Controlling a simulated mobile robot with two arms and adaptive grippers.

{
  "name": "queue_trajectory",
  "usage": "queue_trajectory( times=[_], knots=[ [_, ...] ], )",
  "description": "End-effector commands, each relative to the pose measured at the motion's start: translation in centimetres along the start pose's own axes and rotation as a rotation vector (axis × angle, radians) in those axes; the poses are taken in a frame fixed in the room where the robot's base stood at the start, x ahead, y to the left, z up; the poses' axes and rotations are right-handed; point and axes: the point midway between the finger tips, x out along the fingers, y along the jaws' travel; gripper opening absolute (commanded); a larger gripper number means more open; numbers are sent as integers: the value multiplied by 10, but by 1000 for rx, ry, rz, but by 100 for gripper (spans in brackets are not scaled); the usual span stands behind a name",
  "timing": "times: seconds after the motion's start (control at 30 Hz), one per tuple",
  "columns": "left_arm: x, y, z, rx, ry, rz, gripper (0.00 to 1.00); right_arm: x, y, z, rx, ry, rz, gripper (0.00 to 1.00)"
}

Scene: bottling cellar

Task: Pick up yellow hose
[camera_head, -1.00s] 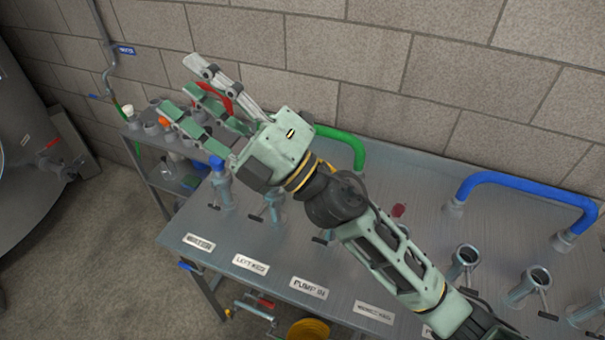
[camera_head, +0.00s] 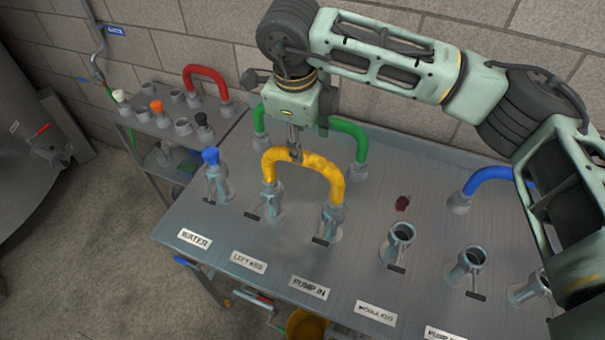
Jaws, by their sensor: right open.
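The yellow hose (camera_head: 303,160) is an upright arch on the metal table. Its two ends sit on the ports behind the LEFT KEG and PUMP IN labels. My right gripper (camera_head: 295,150) points down over the top of the arch, with its fingers at or very near the hose's upper bend. It is open. I see the fingers nearly edge-on, so I cannot tell whether they touch the hose. My left gripper is not in view.
A green hose (camera_head: 352,133) stands just behind the yellow one, partly hidden by my right gripper. A blue hose (camera_head: 488,178) is at the right, partly behind my arm. A red hose (camera_head: 207,73) and several caps are on the side shelf. Bare ports stand at the right front.

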Motion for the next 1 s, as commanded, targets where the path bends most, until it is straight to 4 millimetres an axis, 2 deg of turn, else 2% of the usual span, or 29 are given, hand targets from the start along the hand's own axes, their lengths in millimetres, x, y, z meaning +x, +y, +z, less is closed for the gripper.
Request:
queue_trajectory(
  times=[0.23, 0.43, 0.6, 0.87, 1.0],
  knots=[
    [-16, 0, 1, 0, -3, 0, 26, 24, 2, 1, -2, 0, 6, 47],
    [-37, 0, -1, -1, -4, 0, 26, 48, 3, 6, -3, 0, 8, 47],
    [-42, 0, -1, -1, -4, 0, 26, 69, 4, 6, -3, -3, 7, 47],
    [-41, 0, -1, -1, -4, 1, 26, 73, 4, 7, -3, -4, 6, 47],
    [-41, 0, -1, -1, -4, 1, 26, 73, 4, 7, -3, -4, 6, 35]
  ],
)
